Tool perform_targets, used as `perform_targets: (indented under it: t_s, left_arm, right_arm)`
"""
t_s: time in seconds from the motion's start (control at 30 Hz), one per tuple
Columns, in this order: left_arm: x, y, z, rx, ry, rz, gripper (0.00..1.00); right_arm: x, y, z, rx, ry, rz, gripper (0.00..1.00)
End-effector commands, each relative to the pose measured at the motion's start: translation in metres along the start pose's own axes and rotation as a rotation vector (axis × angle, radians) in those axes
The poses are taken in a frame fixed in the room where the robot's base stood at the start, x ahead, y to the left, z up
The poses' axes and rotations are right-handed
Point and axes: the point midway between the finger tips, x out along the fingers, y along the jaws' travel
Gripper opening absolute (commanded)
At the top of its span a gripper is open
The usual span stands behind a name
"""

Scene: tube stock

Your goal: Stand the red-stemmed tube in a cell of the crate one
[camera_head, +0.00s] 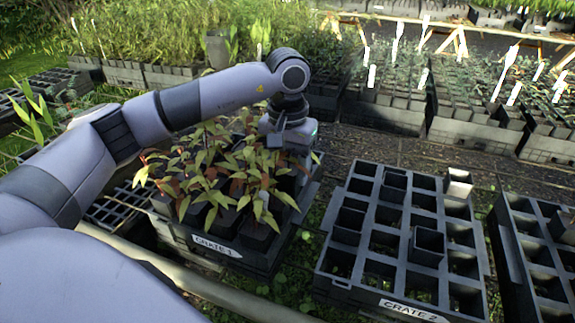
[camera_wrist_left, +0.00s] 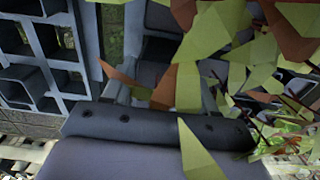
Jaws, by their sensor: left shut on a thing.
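Crate one (camera_head: 217,247), a black crate labelled "CRATE 1", stands left of centre in the head view. Leafy seedlings (camera_head: 225,175) with yellow-green and reddish leaves crowd its dark cells and hide most of them. My left gripper (camera_head: 288,148) points down at the crate's far right corner, among the leaves. It is shut on a dark tube (camera_wrist_left: 150,78), which is mostly hidden by leaves and by the gripper body. I cannot tell the colour of its stem, or whether its foot is inside a cell. My right gripper is not in view.
Crate 2 (camera_head: 407,307) stands to the right, mostly empty, with a few tubes in it. Another black crate (camera_head: 510,240) stands at the right edge. Crates of dense seedlings with white labels (camera_head: 395,70) line the back. A strip of ground separates the two labelled crates.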

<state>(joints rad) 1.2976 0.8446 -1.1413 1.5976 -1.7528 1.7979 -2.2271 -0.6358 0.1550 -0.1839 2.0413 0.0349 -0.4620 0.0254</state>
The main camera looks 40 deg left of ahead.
Motion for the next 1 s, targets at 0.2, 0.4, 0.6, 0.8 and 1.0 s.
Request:
perform_targets:
  t_s: [0.2,0.4,0.6,0.8,1.0]
  left_arm:
    - [0.010,0.000,0.000,0.000,0.000,0.000,0.03]
    - [0.018,0.000,0.000,0.000,0.000,0.000,0.03]
    - [0.024,0.000,0.000,0.000,0.000,0.000,0.03]
    - [0.023,0.000,0.000,0.000,0.000,0.000,0.03]
    - [0.024,0.000,0.000,0.000,0.000,0.000,0.03]
  right_arm:
    - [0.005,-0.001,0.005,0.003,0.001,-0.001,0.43]
    - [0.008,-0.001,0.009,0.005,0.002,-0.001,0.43]
    - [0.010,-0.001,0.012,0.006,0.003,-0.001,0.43]
    - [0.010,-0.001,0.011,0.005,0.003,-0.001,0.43]
    - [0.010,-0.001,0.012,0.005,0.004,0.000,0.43]
